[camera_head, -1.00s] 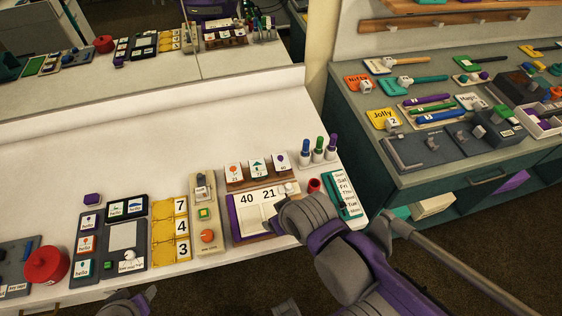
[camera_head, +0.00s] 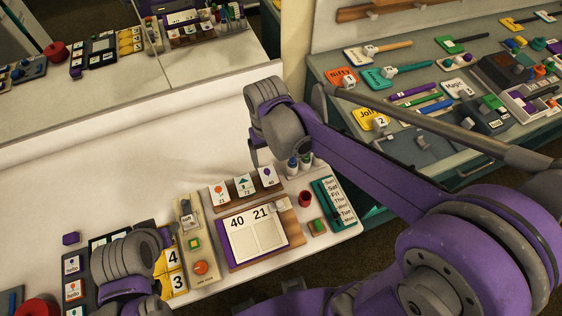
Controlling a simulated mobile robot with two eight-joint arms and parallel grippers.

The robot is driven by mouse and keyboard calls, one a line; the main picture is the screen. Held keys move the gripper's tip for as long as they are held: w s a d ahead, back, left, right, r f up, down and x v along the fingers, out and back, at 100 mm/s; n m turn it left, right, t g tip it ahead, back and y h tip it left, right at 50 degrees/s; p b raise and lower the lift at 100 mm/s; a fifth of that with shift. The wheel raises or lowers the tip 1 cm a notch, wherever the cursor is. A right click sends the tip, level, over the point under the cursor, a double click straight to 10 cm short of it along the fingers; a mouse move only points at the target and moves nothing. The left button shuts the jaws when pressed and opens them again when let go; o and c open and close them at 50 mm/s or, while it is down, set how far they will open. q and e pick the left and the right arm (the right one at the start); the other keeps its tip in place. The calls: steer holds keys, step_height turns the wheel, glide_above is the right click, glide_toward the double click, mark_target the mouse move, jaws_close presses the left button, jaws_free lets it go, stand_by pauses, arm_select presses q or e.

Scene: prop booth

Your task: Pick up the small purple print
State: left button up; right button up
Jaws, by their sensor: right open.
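A small white card with a purple picture (camera_head: 267,176) stands at the right end of a brown wooden rack on the white counter. It is the thing here that best fits the small purple print. My right gripper (camera_head: 256,148) is open, above and behind the rack, with one dark finger pointing down and the other hidden by the wrist. It is apart from the card.
A purple-edged board (camera_head: 254,238) reading 40 and 21 lies before the rack. The counter behind the rack is clear. A grey side table (camera_head: 400,150) holds many props.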

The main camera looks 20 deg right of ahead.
glide_above(270, 178)
steer(key=s, duration=0.1)
step_height(270, 178, down, 5)
steer(key=shift+r, duration=0.15)
steer(key=f, duration=0.4)
steer(key=w+f, duration=0.1)
steer(key=f, duration=0.1)
steer(key=shift+a+b, duration=0.1)
steer(key=shift+b, duration=0.25)
arm_select(q)
steer(key=shift+s+f, duration=0.45)
arm_select(e)
steer(key=shift+s, duration=0.1)
arm_select(q)
steer(key=shift+s+f, duration=0.15)
steer(key=shift+f, duration=0.25)
arm_select(e)
steer(key=shift+f, duration=0.25)
steer(key=c, duration=1.1)
arm_select(q)
steer(key=shift+r, duration=0.15)
arm_select(e)
steer(key=shift+r, duration=0.1)
